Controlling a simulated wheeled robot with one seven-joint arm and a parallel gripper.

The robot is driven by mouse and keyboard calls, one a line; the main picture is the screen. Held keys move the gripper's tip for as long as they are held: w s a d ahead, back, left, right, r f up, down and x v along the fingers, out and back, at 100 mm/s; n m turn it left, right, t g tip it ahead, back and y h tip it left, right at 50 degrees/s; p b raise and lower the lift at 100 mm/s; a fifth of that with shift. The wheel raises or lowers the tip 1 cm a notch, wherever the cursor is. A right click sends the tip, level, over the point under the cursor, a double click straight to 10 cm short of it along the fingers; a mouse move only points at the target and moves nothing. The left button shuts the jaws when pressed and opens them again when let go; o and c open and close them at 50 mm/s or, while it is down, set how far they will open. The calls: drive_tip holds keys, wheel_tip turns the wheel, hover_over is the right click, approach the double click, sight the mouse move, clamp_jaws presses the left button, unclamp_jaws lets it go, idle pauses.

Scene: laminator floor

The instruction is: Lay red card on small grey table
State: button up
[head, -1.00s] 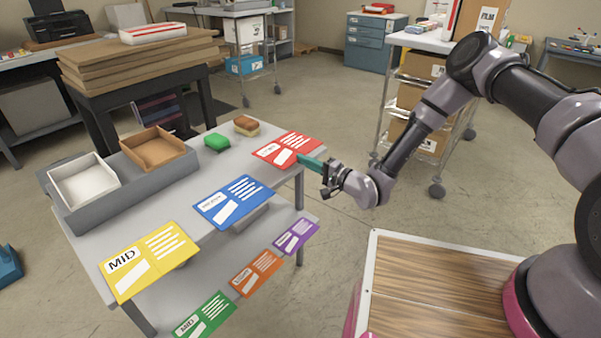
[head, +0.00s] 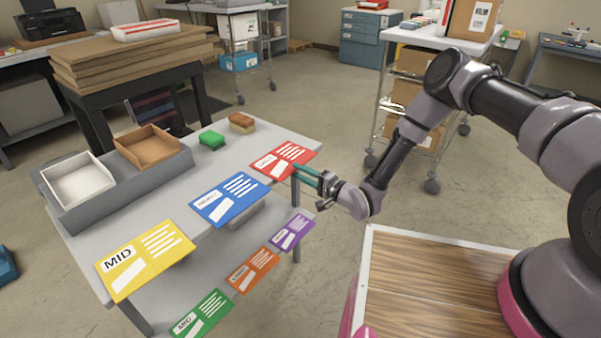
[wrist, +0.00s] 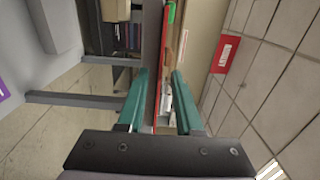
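The red card (head: 284,160) with white print lies at the right corner of the grey table (head: 225,166), reaching over the front edge. It looks flat, but whether all of it touches the top is unclear. My gripper (head: 301,172) is at its right front edge. In the wrist view, the teal fingers (wrist: 160,80) stand apart. The card shows there as a thin red edge (wrist: 158,100) between them, with a gap on each side.
Blue (head: 229,200) and yellow (head: 146,259) cards overhang the same edge. Purple (head: 292,232), orange (head: 254,270) and green (head: 202,315) cards are on the lower shelf. A green block (head: 211,140), a sponge (head: 241,123) and a grey tray holder (head: 128,190) stand farther back.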

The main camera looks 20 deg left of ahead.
drive_tip(key=v, duration=1.2)
drive_tip(key=shift+r, duration=0.15)
